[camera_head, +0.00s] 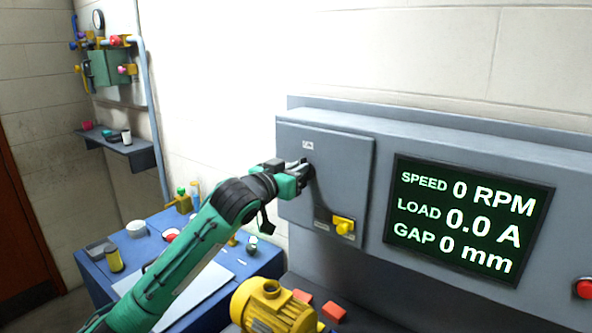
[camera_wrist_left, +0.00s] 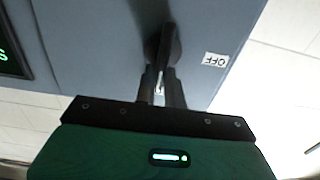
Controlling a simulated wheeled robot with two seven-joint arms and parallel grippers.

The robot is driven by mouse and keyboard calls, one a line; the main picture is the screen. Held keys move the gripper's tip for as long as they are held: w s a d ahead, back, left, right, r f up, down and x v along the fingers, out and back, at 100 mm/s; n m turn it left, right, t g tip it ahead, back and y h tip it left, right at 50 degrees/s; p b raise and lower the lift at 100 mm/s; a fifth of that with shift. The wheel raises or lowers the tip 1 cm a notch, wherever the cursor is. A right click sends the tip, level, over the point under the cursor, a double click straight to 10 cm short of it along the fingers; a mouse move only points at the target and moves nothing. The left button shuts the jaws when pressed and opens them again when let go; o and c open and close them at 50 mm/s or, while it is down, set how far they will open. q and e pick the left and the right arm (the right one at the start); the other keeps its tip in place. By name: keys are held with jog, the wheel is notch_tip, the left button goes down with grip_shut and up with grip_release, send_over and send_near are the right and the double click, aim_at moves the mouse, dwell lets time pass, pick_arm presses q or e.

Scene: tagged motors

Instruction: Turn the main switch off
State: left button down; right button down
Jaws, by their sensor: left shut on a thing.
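The main switch is a dark handle on the front of the grey switch box (camera_head: 350,165). In the left wrist view the dark handle (camera_wrist_left: 168,42) stands out from the grey panel, with a white label reading OFF (camera_wrist_left: 215,60) beside it. My left gripper (camera_head: 305,170) is at the upper left of the box front, where it hides most of the handle. In the left wrist view my left gripper (camera_wrist_left: 160,82) has its two fingers close together, shut on the handle. A small white label (camera_head: 307,145) shows just above the gripper. My right gripper is not in view.
The display (camera_head: 468,215) reads SPEED 0 RPM, LOAD 0.0 A, GAP 0 mm. A red button (camera_head: 584,288) is at the right edge. A yellow motor (camera_head: 270,308) and a cluttered blue table (camera_head: 95,270) are below.

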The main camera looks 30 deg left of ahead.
pick_arm(q)
jog(key=n+p, duration=0.3)
jog(key=n, duration=0.3)
jog(key=a+f+n+p, duration=0.1)
jog(key=n+p, duration=0.3)
jog(key=n, duration=0.2)
jog(key=a+f+n+p, duration=0.1)
jog(key=n+p, duration=0.3)
jog(key=n, duration=0.2)
jog(key=shift+w, duration=0.15)
dwell(0.5)
jog(key=c, duration=1.5)
grip_release()
